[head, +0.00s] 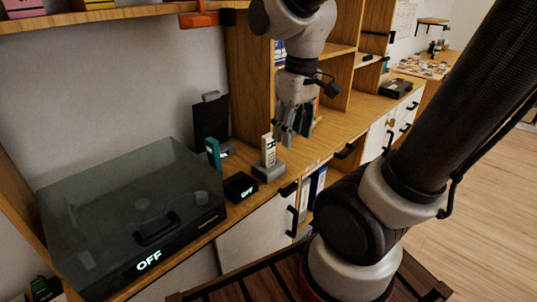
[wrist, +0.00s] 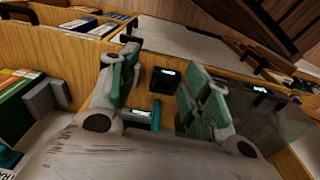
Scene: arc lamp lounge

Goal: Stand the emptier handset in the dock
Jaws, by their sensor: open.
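A white handset (head: 268,150) stands upright in a small grey dock (head: 269,172) on the wooden counter. A teal handset (head: 214,154) stands to its left, farther back, beside a grey piece. Their charge levels are too small to read. My gripper (head: 291,134) points down just right of the white handset, open and apparently empty. In the wrist view its green-padded fingers (wrist: 158,95) are spread wide. Between them show a teal strip (wrist: 156,115) and a pale piece with a lit display (wrist: 137,115); I cannot tell for certain which handset each belongs to.
A black box reading OFF (head: 240,187) sits at the counter's front edge. A large dark-lidded device (head: 133,215), also reading OFF, fills the left. A dark upright panel (head: 211,116) stands behind. A wooden divider (head: 249,85) rises behind the handsets. Counter to the right is mostly clear.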

